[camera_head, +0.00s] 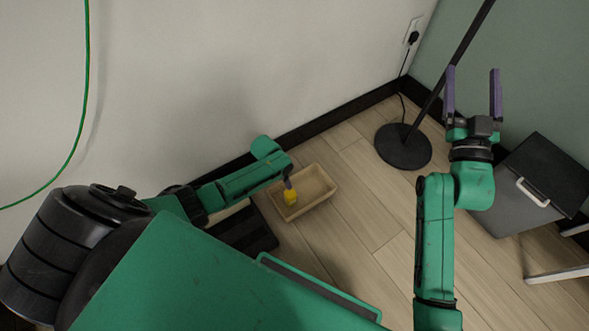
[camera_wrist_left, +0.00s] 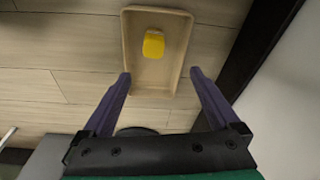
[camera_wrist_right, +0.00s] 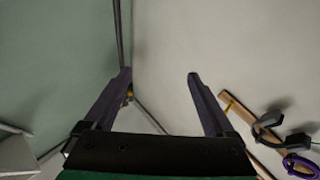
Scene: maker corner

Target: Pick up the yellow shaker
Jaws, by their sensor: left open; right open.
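The yellow shaker (camera_head: 291,197) is in a shallow tan tray (camera_head: 319,188) on the floor by the wall. In the left wrist view the yellow shaker (camera_wrist_left: 154,44) lies in the upper part of the tray (camera_wrist_left: 133,62), beyond the fingertips. My left gripper (camera_wrist_left: 160,76) is open with nothing between its purple fingers. In the head view my left gripper (camera_head: 288,178) is mostly hidden by its arm, over the tray's left end. My right gripper (camera_head: 472,78) is open and empty, raised at the right, far from the shaker.
A black lamp base (camera_head: 403,147) with a pole stands right of the tray. A dark cabinet (camera_head: 530,185) with a pale handle is at the far right. The wall runs close behind the tray. Wooden floor (camera_head: 365,215) is clear in front of the lamp.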

